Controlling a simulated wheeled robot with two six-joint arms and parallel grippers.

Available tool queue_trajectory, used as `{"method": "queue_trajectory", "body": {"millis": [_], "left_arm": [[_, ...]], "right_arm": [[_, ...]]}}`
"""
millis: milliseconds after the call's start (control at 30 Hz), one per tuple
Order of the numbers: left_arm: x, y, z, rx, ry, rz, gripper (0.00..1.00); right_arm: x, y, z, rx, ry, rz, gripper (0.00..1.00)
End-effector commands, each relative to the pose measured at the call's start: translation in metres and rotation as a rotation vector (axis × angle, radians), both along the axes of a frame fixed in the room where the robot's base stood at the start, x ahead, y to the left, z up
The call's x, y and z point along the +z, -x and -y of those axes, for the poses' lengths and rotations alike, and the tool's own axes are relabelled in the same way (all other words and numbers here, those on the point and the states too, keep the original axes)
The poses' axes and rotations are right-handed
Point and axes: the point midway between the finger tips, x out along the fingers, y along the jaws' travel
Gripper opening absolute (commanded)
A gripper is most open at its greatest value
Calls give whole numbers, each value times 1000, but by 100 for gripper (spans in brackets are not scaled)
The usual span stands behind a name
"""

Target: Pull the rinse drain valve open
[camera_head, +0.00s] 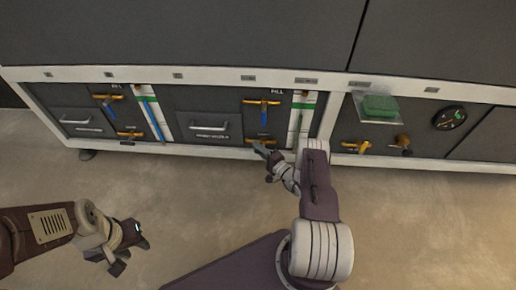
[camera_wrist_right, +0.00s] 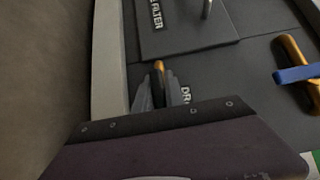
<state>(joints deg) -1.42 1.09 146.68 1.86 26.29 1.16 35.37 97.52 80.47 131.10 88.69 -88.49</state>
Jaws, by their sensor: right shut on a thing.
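The orange drain valve handle (camera_head: 261,138) sits low on the dark washer panel, below the blue-and-orange fill valve (camera_head: 262,104). My right gripper (camera_head: 262,149) is at this handle. In the right wrist view, its fingers (camera_wrist_right: 160,88) are shut on the handle's end, and the orange bar (camera_wrist_right: 158,64) runs up from between them. A partly hidden label starting "DR" (camera_wrist_right: 186,95) shows beside the fingers. The fingers hide most of the handle. My left gripper (camera_head: 128,248) hangs over the floor at lower left, open and empty, well away from the washer.
A filter drawer (camera_head: 209,128) with a metal handle is left of the valve, and a white-and-green level gauge (camera_head: 301,115) is right of it. A similar drain valve (camera_head: 130,134) is at left. Orange valves (camera_head: 357,147) and a dial (camera_head: 449,118) are at right. The floor in front is clear.

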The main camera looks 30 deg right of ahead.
Motion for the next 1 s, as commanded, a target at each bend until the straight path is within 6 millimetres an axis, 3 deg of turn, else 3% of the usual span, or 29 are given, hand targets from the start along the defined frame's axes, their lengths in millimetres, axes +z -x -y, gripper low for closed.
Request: {"method": "queue_trajectory", "body": {"millis": [567, 800, 1000], "left_arm": [[2, 0, 0, 0, 0, 0, 36], [42, 0, 0, 0, 0, 0, 36], [51, 0, 0, 0, 0, 0, 36]], "right_arm": [[0, 1, 0, -1, -1, -1, 0], [6, 37, -22, -2, -4, -8, 0], [1, 55, -33, -2, -1, -3, 0]]}}
